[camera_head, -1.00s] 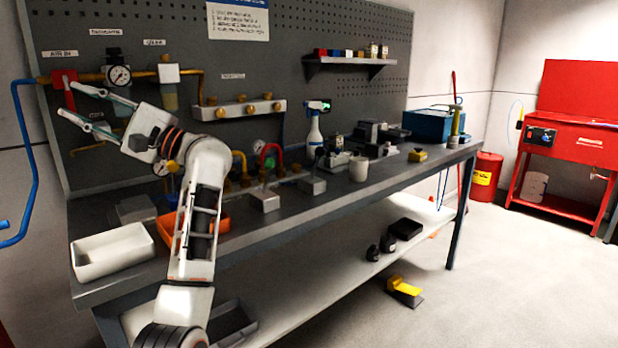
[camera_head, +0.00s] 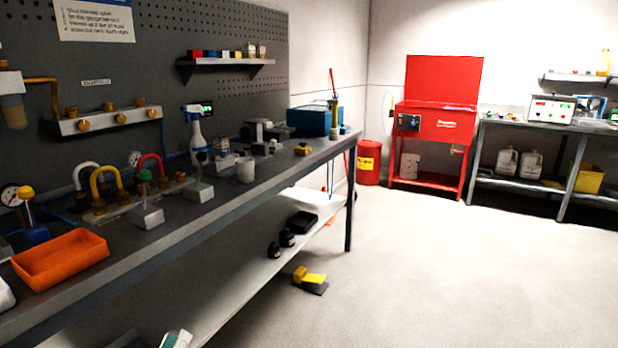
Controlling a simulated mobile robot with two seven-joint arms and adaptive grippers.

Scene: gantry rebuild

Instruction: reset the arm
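My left arm is otherwise out of view. My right gripper and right arm are not in view.
The grey workbench (camera_head: 215,208) runs along the left wall, with an orange tray (camera_head: 62,262), white cup (camera_head: 245,170), spray bottle (camera_head: 196,140) and blue box (camera_head: 309,122). A yellow pedal (camera_head: 310,279) lies on the floor. A red cabinet (camera_head: 435,122) stands behind open floor.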

